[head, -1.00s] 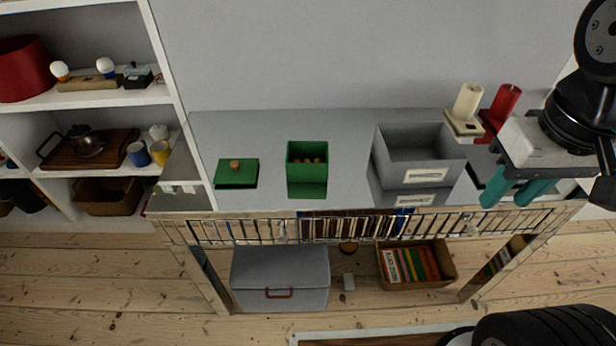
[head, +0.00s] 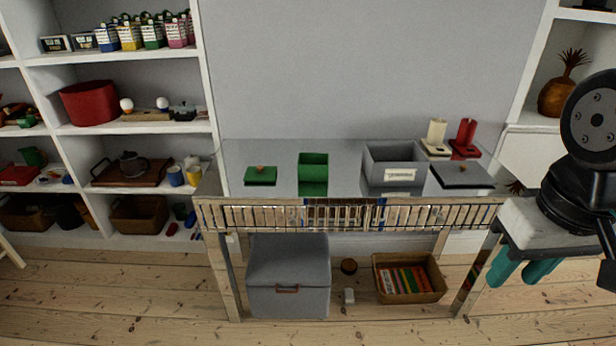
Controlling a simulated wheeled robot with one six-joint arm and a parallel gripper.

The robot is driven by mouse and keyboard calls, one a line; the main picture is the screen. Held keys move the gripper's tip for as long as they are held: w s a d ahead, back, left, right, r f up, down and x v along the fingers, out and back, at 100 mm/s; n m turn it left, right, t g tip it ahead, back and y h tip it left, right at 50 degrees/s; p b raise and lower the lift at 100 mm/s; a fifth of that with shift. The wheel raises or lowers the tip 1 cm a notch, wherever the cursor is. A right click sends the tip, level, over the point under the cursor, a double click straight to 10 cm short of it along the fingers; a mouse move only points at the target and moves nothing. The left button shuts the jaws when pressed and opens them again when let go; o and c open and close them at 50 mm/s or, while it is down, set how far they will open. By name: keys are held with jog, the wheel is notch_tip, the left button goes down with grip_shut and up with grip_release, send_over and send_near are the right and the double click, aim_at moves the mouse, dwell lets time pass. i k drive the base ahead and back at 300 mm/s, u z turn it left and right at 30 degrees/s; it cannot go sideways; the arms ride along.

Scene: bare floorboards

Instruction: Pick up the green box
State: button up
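The green box (head: 313,174) stands open-topped on the grey table top (head: 335,181), a little left of the table's middle. Its inside is hardly visible from this angle. A flat green lid (head: 260,176) with a round brown knob lies on the table to its left, apart from it. My gripper (head: 520,271) hangs at the right edge of the view, right of the table and well away from the green box. Its two teal fingers are apart with nothing seen between them.
A grey box (head: 393,166) with a label stands right of the green box, with a dark grey lid (head: 461,174) beside it. Cream (head: 436,136) and red (head: 465,138) holders stand behind. A rail (head: 345,215) runs along the table's front. Floorboards (head: 130,290) are clear at front left.

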aim_at(311, 167)
jog(key=u, duration=0.85)
jog(key=i, duration=1.7)
jog(key=z, duration=0.9)
